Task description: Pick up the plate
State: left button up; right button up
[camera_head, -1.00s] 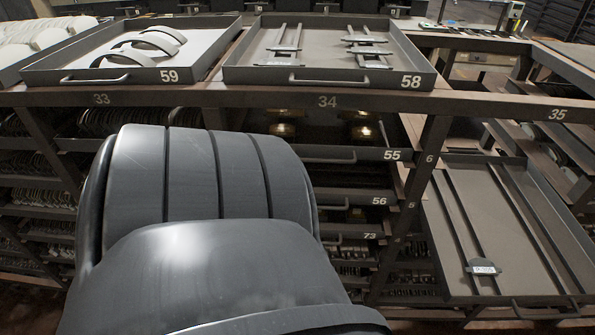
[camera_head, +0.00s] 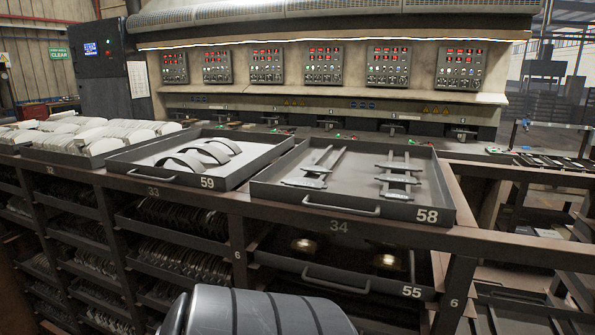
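Tray 58 (camera_head: 259,194) stands on the rack top at centre right. In it, a flat metal plate-like piece (camera_head: 306,183) lies across two rails at the left. More flat metal pieces (camera_head: 398,178) lie across rails at the right of the same tray. I cannot tell which piece is the plate of the task. Neither of my grippers is in view. A ribbed dark grey part at the bottom centre belongs to my own body.
Tray 59 (camera_head: 115,167), with curved brake shoes (camera_head: 207,152), stands left of tray 58. A tray of pale pieces (camera_head: 90,138) is farther left. Drawer 55 (camera_head: 350,285) is below. Control panels (camera_head: 323,66) line the machine behind. The rack edge (camera_head: 300,215) runs across in front.

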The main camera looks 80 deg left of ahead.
aim_at(311, 169)
jog(key=u, duration=2.5)
jog(key=z, duration=0.25)
